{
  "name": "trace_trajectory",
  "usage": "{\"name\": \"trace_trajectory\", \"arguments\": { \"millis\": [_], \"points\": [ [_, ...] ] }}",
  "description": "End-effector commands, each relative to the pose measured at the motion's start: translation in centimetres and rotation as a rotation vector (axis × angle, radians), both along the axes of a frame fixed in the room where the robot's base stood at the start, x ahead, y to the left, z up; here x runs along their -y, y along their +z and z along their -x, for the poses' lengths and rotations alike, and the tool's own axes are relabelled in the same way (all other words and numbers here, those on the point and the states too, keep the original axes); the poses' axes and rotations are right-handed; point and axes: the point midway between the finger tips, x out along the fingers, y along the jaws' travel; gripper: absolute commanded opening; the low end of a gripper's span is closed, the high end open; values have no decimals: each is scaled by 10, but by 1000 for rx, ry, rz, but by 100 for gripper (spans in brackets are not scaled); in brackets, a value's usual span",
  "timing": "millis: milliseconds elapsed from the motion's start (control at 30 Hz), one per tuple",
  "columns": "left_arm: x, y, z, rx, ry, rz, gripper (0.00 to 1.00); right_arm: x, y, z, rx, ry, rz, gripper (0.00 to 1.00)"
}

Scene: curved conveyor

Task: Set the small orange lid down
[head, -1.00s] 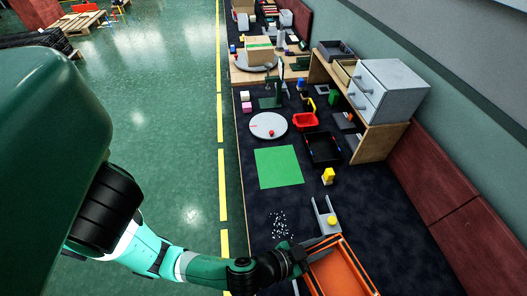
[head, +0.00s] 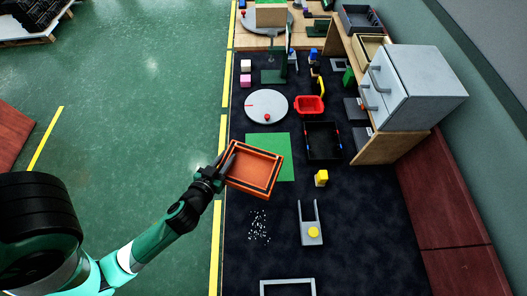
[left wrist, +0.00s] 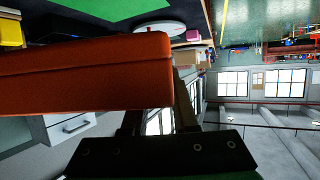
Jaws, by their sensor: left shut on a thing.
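The orange lid (head: 232,180) looks like a shallow open tray with a raised rim, hollow side up in the head view. My left gripper (head: 225,163) is shut on its left edge. The lid appears above the dark table and overlaps the left part of the green mat (head: 284,147); its exact height is unclear. In the left wrist view the orange lid (left wrist: 85,75) fills the left side, edge-on, with a finger against its end, and the green mat (left wrist: 110,9) shows beyond it. My right gripper is not in view.
A grey round plate (head: 266,97) and a black tray (head: 323,126) stand beyond the mat. A yellow block (head: 321,178), white bits (head: 259,226) and a grey forked holder (head: 310,231) lie nearer. A grey frame (head: 287,283) is at the front.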

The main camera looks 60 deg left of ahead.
Motion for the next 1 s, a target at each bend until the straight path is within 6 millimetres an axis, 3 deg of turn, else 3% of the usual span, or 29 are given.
{"name": "trace_trajectory", "arguments": {
  "millis": [367, 400, 500, 867, 1000],
  "points": [
    [-55, -43, -78, 5, 2, -2, 0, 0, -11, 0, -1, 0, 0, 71],
    [-58, -58, -83, 3, 1, -2, 0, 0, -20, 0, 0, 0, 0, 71],
    [-67, -79, -97, 2, 0, -1, 0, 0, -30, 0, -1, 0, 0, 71],
    [-77, -98, -112, 3, -2, -1, 0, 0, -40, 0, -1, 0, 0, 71],
    [-78, -125, -113, 1, -2, 1, 0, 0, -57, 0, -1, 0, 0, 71]
  ]
}}
